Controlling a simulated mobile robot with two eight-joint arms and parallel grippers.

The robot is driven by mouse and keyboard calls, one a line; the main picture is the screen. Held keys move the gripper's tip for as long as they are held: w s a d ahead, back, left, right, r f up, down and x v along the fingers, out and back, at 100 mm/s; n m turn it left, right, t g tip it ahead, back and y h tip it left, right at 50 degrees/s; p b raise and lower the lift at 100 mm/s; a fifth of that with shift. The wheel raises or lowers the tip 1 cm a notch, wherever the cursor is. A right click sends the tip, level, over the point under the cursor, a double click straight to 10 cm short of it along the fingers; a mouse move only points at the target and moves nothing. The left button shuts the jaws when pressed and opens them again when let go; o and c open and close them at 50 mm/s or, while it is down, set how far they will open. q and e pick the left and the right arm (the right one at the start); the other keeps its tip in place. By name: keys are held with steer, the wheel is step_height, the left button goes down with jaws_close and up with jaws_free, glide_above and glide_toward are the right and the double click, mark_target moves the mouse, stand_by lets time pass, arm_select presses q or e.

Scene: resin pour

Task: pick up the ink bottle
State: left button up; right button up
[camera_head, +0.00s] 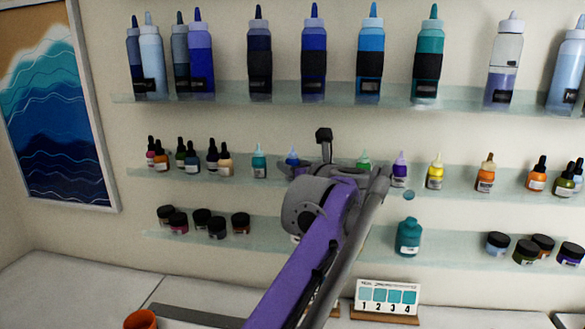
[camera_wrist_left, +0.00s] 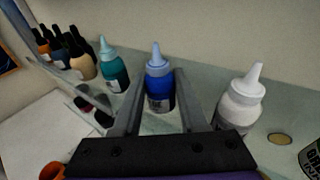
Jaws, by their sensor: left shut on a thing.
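The ink bottle (camera_wrist_left: 160,88) is blue with a pale blue nozzle cap and stands upright on the middle shelf in the left wrist view. In the head view only the top of the blue bottle (camera_head: 292,157) shows above my left arm. My left gripper (camera_wrist_left: 159,98) is shut on the blue bottle, one finger on each side of it. In the head view my left wrist (camera_head: 330,180) hides the fingers and most of the bottle. My right gripper is in neither view.
A teal bottle (camera_wrist_left: 114,72) stands to the left and a white bottle (camera_wrist_left: 241,103) to the right on the same shelf (camera_head: 220,176). Squeeze bottles fill the upper shelf (camera_head: 280,91); jars line the lower one. An orange cup (camera_head: 141,319) and a numbered card (camera_head: 387,297) are below.

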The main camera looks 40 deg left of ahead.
mark_target(292, 155)
arm_select(q)
jaws_close()
steer(key=shift+s+d+r, duration=0.1)
steer(key=shift+s+r, duration=0.05)
steer(key=shift+r, duration=0.25)
steer(key=r, duration=0.4)
steer(key=r+p, duration=0.1)
steer(key=r, duration=0.1)
steer(key=shift+s+d+r, duration=0.15)
steer(key=shift+s+r, duration=0.1)
steer(key=shift+r, duration=0.05)
steer(key=s+d, duration=0.4)
steer(key=s, duration=0.4)
steer(key=s+d+b, duration=0.1)
steer(key=s+d, duration=0.4)
steer(key=s, duration=0.3)
steer(key=shift+s+f, duration=0.2)
steer(key=shift+s, duration=0.2)
steer(key=shift+d, duration=0.1)
